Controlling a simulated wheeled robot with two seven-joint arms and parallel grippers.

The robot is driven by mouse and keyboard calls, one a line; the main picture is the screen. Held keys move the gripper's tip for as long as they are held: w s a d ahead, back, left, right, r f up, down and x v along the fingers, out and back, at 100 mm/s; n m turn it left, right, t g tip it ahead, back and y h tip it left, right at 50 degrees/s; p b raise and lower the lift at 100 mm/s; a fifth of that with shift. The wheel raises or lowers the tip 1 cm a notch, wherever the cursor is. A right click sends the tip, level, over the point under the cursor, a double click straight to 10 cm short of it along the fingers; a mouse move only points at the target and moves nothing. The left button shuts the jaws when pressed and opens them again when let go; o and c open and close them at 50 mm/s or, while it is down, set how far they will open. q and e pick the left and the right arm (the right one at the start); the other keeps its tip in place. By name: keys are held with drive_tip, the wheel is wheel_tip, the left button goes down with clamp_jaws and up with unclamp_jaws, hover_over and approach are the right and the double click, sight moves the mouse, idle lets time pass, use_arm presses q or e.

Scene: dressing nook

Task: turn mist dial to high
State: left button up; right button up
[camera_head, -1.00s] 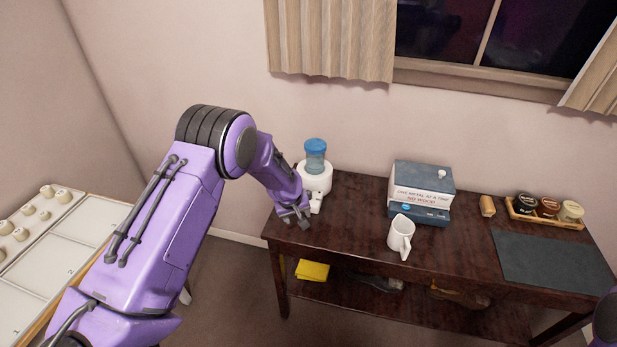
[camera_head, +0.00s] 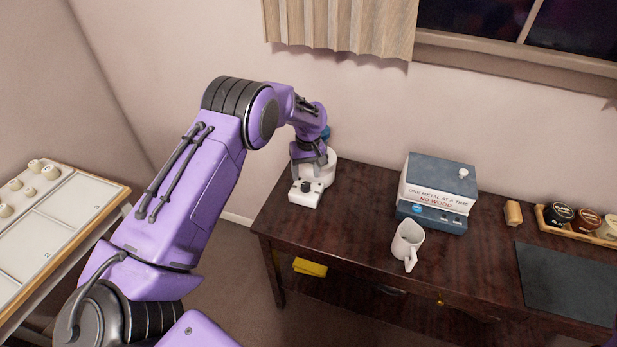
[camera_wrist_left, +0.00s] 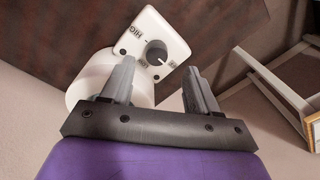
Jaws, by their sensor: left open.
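The white humidifier (camera_head: 331,170) stands at the left end of the dark wooden table, its blue tank (camera_head: 326,132) mostly hidden behind my wrist. Its control panel (camera_head: 303,201) juts forward and carries a small dark mist dial (camera_head: 306,187). In the left wrist view the panel (camera_wrist_left: 144,28) shows a round dial (camera_wrist_left: 156,53), with lettering that looks like "HIG" on the left and other small marks. My left gripper (camera_wrist_left: 158,75) is open, its fingers apart near the panel's edge with the dial beyond and between them; contact is unclear. My right gripper is out of view.
On the table (camera_head: 350,235) are stacked books (camera_head: 435,185), a white pitcher (camera_head: 407,243), a small tan item (camera_head: 513,213), a tray of jars (camera_head: 545,222) and a dark mat (camera_head: 565,285). A white compartment tray (camera_head: 50,230) is at far left. The table's front-left edge is clear.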

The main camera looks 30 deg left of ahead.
sight(306, 185)
use_arm(q)
drive_tip(key=f, duration=0.3)
drive_tip(key=shift+s+a+p, duration=0.15)
drive_tip(key=shift+s+p, duration=0.1)
drive_tip(key=shift+p, duration=0.05)
drive_tip(key=shift+w+f, duration=0.35)
drive_tip(key=shift+f, duration=0.3)
drive_tip(key=shift+w+f, duration=0.35)
drive_tip(key=shift+f, duration=0.25)
drive_tip(key=shift+s+r, duration=0.3)
drive_tip(key=shift+c, duration=0.5)
drive_tip(key=c, duration=0.9)
drive_tip(key=shift+c, duration=0.2)
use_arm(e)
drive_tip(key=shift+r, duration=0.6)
